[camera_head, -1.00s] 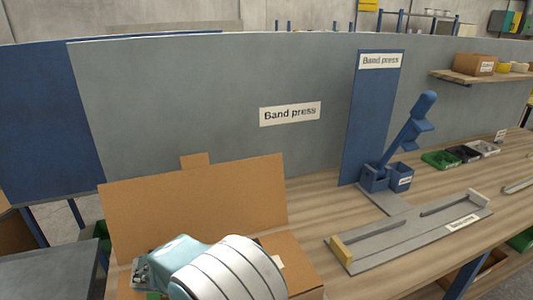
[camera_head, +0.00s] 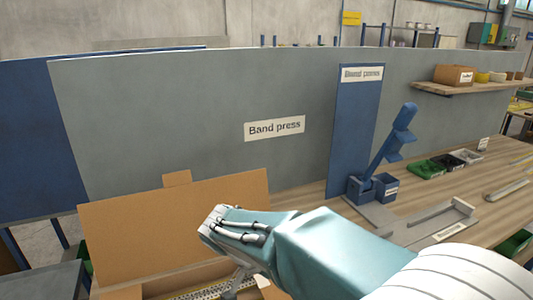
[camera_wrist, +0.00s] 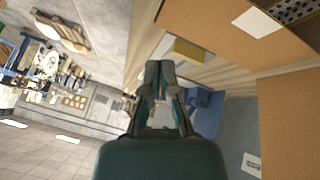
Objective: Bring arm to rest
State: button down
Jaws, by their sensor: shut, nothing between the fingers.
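My gripper (camera_wrist: 160,68) shows in the wrist view with its two dark fingers closed together at the tips and nothing held. My arm crosses the lower right of the head view, its teal section reaching left in front of the open cardboard box (camera_head: 180,215). I cannot clearly make out the fingertips there.
A grey fixture plate (camera_head: 455,220) lies on the wooden bench, partly behind my arm. Green, black and white bins (camera_head: 445,162) stand farther right. A grey panel (camera_head: 180,110) labelled "Band press" backs the bench. Cardboard (camera_wrist: 290,120) fills the right of the wrist view.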

jog(key=s+d+r+n+t+y, duration=0.2)
jog(key=s+d+n+y, duration=0.1)
jog(key=s, duration=0.5)
jog(key=s+d+r+n+t+y, duration=0.2)
jog(key=s+d+n, duration=0.3)
jog(key=s+d, duration=0.3)
jog(key=shift+r+n+y, duration=0.4)
jog(key=shift+r+y, duration=0.4)
jog(key=shift+r, duration=0.05)
jog(key=shift+w, duration=0.1)
